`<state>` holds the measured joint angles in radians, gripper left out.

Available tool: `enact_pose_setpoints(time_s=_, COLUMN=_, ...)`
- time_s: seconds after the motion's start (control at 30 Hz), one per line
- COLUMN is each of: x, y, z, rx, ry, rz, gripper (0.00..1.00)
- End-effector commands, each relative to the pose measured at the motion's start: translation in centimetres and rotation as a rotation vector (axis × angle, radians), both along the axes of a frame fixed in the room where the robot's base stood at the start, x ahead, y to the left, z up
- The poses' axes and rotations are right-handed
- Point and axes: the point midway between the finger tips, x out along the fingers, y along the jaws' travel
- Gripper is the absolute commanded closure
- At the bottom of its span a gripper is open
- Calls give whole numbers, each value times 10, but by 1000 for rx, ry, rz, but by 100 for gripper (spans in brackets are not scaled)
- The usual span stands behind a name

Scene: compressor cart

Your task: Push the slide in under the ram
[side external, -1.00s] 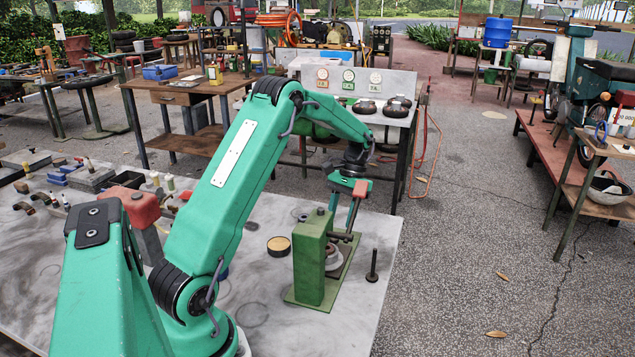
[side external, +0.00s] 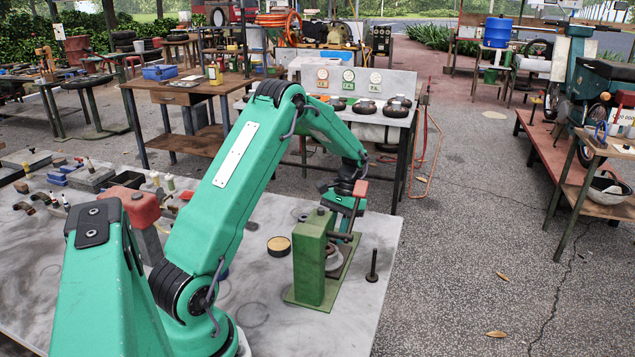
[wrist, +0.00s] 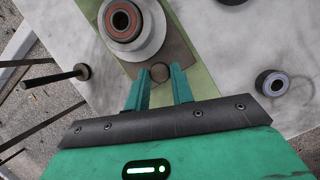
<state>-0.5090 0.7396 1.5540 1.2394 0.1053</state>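The green press (side external: 313,260) stands upright on its green base plate (side external: 300,297) on the table. In the wrist view, the slide (wrist: 178,52) is a grey-brown plate lying on the green base (wrist: 205,95). A pale round holder (wrist: 150,47) on the slide carries a bearing with a reddish ring (wrist: 121,18). A small dark round knob (wrist: 160,72) is at the near end of the slide. My gripper (wrist: 161,72) is low behind the press, its two teal fingers apart on either side of the knob. I cannot tell whether they touch it. The ram is not clearly visible.
A dark headed pin (side external: 373,265) stands on the table right of the press. A round dark-rimmed tin (side external: 279,246) lies to the left. Another small bearing (wrist: 272,83) lies on the marble top at right in the wrist view. The front tabletop is mostly clear.

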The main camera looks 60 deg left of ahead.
Motion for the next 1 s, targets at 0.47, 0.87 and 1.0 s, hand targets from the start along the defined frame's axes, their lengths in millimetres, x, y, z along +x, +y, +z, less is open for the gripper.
enact_pose_setpoints(time_s=0.47, x=-9, y=-14, z=1, rx=4, ry=0, rz=-9, gripper=100)
enact_pose_setpoints(time_s=0.87, x=-29, y=-34, z=1, rx=11, ry=1, rz=-13, gripper=100)
enact_pose_setpoints(time_s=1.0, x=-28, y=-34, z=1, rx=12, ry=0, rz=-13, gripper=100)
